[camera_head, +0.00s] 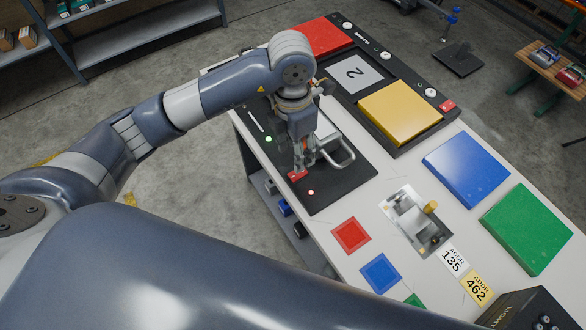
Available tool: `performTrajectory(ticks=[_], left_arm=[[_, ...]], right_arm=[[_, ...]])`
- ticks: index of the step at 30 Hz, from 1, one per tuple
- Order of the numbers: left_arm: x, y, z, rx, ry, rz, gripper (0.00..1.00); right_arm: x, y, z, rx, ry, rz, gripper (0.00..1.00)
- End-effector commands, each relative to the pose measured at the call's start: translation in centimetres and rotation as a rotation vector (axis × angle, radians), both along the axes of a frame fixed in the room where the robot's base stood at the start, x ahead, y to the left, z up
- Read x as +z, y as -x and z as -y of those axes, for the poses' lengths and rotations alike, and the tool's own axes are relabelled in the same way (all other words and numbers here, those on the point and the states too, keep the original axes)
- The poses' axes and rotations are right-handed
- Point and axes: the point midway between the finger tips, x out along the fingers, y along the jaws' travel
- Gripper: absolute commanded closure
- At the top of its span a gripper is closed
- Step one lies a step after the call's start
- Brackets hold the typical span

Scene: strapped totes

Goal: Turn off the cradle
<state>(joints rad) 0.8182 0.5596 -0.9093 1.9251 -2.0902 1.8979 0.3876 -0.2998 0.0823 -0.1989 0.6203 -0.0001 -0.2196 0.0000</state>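A black panel (340,190), which may be the cradle, lies on the white table. The gripper and wrist hide part of the panel. My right gripper is not in view.
A black rack (362,100) at the back holds a red block (323,37), a grey "2" plate (356,73) and a yellow block (400,112). Blue (466,168) and green (526,228) blocks lie right. A metal fixture (416,221) stands near red and blue squares.

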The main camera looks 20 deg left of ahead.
Motion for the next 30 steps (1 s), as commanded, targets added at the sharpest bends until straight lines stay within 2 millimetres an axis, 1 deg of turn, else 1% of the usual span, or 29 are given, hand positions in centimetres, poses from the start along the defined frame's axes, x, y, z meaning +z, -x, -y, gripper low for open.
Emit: performTrajectory(ticks=[1,2,5,8,15,18,21,25,30], left_arm=[[0.1,-0.2,-0.7,0.007,-0.028,0.006,0.55],[0.1,-0.3,-0.9,0.009,-0.038,0.007,0.55],[-0.6,-0.3,-1.2,0.012,-0.048,0.005,0.55],[-2.1,-0.2,-1.1,0.012,-0.047,0.001,0.55],[-6.6,-0.1,-1.0,0.011,-0.044,0.000,0.55],[-8.3,-0.1,-1.0,0.010,-0.044,0.002,0.55],[-9.5,-0.2,-1.0,0.011,-0.043,0.005,0.55],[-10.4,-0.2,-1.0,0.009,-0.043,0.005,0.55],[-10.7,-0.2,-1.0,0.008,-0.043,0.007,0.55]], right_arm=[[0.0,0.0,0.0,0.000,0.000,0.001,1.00],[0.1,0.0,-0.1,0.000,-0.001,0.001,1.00],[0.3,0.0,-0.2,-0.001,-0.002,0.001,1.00],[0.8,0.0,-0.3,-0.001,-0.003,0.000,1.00],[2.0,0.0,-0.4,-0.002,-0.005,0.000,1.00],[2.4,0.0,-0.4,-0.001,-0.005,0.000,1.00],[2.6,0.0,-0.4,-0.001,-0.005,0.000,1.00],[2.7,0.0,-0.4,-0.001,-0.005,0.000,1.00],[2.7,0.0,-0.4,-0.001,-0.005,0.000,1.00]])
